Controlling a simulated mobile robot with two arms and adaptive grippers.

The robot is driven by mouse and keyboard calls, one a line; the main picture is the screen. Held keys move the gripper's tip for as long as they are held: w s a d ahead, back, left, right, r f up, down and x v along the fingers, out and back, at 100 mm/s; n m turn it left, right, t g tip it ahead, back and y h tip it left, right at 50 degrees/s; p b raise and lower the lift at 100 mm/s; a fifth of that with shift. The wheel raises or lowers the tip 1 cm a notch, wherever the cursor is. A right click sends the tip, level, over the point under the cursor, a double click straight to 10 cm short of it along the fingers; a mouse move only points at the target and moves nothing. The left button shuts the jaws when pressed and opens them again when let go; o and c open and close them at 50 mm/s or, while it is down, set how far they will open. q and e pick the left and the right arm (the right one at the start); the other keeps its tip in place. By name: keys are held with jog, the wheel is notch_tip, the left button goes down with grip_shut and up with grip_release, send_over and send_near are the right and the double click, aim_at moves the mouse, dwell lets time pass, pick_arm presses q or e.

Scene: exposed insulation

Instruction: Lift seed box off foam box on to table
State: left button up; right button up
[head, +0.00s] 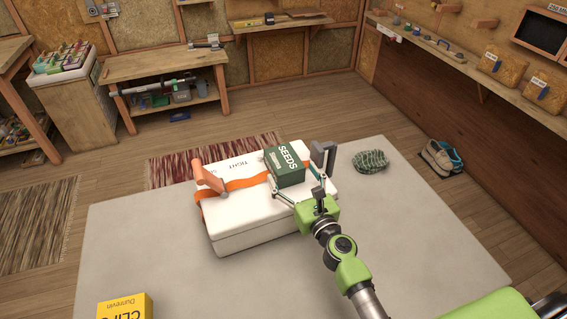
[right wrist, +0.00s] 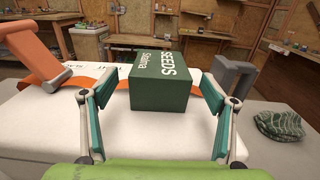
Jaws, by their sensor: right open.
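The green seed box (head: 285,165), marked "SEEDS", sits on top of the white foam box (head: 240,236). The foam box rests on the grey table (head: 150,250). My right gripper (head: 295,183) is open at the near side of the seed box. In the right wrist view the seed box (right wrist: 160,88) lies ahead, between the two spread fingers (right wrist: 155,98) as seen from the wrist. I cannot tell how far the fingertips reach along its sides. My left gripper is not in view.
An orange strap (head: 245,183) with an orange handle piece (head: 209,179) lies across the foam box, left of the seed box. A grey upright piece (head: 323,157) stands just right of the seed box. A green patterned cloth item (head: 371,161) and a yellow box (head: 126,306) are on the table.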

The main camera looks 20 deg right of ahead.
aim_at(284, 158)
jog(key=w, duration=0.3)
jog(key=shift+a, duration=0.1)
jog(key=w, duration=0.3)
jog(key=shift+w+a+f, duration=0.15)
jog(key=shift+w, duration=0.35)
jog(key=shift+s, duration=0.1)
jog(key=shift+c, duration=0.7)
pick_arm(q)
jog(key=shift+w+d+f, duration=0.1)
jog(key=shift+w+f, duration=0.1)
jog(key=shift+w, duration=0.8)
pick_arm(e)
jog(key=c, duration=1.2)
